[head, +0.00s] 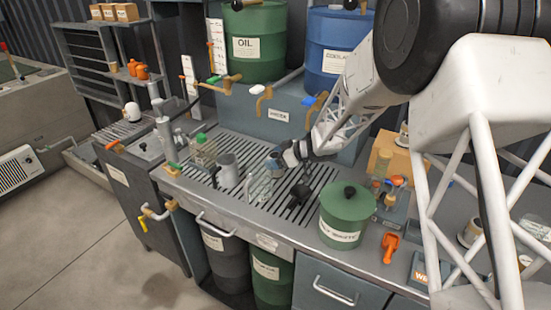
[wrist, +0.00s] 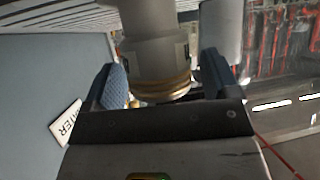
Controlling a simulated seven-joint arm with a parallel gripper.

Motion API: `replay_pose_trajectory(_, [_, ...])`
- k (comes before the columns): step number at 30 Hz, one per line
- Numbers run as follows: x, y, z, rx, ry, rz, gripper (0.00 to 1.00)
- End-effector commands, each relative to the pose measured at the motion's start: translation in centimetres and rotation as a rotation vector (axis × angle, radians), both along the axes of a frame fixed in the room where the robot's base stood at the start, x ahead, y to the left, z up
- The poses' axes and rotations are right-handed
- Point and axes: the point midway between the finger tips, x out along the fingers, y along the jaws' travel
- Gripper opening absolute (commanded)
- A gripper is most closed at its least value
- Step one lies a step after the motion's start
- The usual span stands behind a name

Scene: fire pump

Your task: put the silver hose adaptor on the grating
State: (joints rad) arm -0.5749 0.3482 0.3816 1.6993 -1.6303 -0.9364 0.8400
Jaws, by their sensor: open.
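In the wrist view, a grey metal cylinder with a brass-coloured ring at its end, which looks like the silver hose adaptor (wrist: 150,50), lies between the two fingers of my gripper (wrist: 162,82). The fingers are open on either side of it; I cannot tell whether either touches it. In the head view, my gripper (head: 275,162) is over the middle of the slatted grating (head: 240,198), close to its back. The adaptor cannot be made out clearly there.
On the grating are a green-capped bottle (head: 203,150), a grey jug (head: 228,170), a clear glass vessel (head: 258,186) and a small black object (head: 298,194). A green lidded canister (head: 346,215) stands to the right. The WATER-labelled step (head: 310,125) rises behind.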

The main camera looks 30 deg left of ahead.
Motion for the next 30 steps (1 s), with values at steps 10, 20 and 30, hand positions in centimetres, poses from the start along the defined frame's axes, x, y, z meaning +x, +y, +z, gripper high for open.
replay_pose_trajectory(10, [0.4,-1.9,1.4,0.001,0.000,-0.002,0.82])
replay_pose_trajectory(20, [1.1,-6.4,3.8,0.000,-0.002,-0.001,0.82])
replay_pose_trajectory(30, [1.7,-9.8,5.8,0.001,-0.001,-0.002,0.82])
